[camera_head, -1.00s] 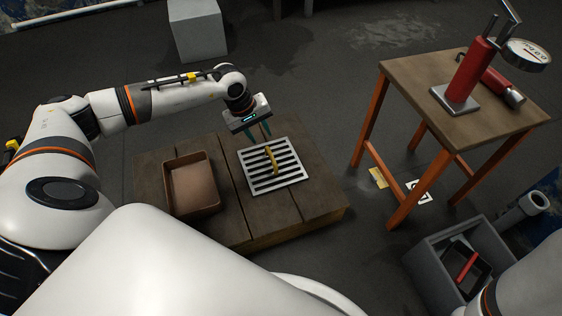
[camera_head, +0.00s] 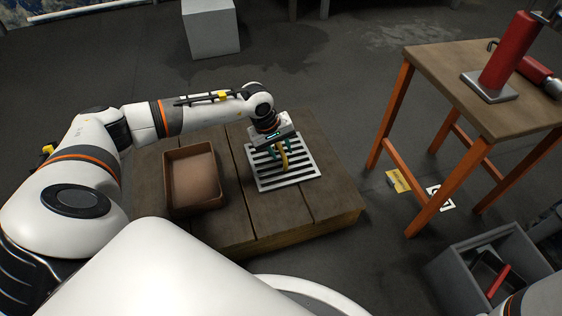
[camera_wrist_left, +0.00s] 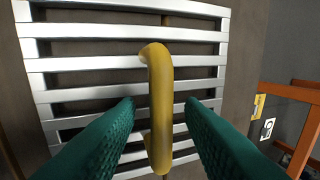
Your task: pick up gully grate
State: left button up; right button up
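The gully grate (camera_head: 300,174) is a silver slatted square lying flat on a low wooden platform. Its yellow curved handle (camera_head: 285,158) stands up from the middle; the handle also shows in the left wrist view (camera_wrist_left: 160,105). My left gripper (camera_head: 279,153) is low over the grate at the handle. In the left wrist view its green fingers (camera_wrist_left: 159,118) are apart, one on each side of the handle, with gaps between. My right gripper is not in view.
A brown tray (camera_head: 168,190) sits on the wooden platform (camera_head: 225,232) left of the grate. A wooden table (camera_head: 440,65) with orange legs and a red device (camera_head: 508,55) stands to the right. A grey bin (camera_head: 452,277) with items inside is at lower right.

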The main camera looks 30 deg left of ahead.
pick_arm(q)
jog(key=shift+w+d+f, duration=0.1)
jog(key=shift+f, duration=0.35)
jog(key=shift+r, duration=0.1)
grip_shut()
jog(key=shift+r, duration=0.15)
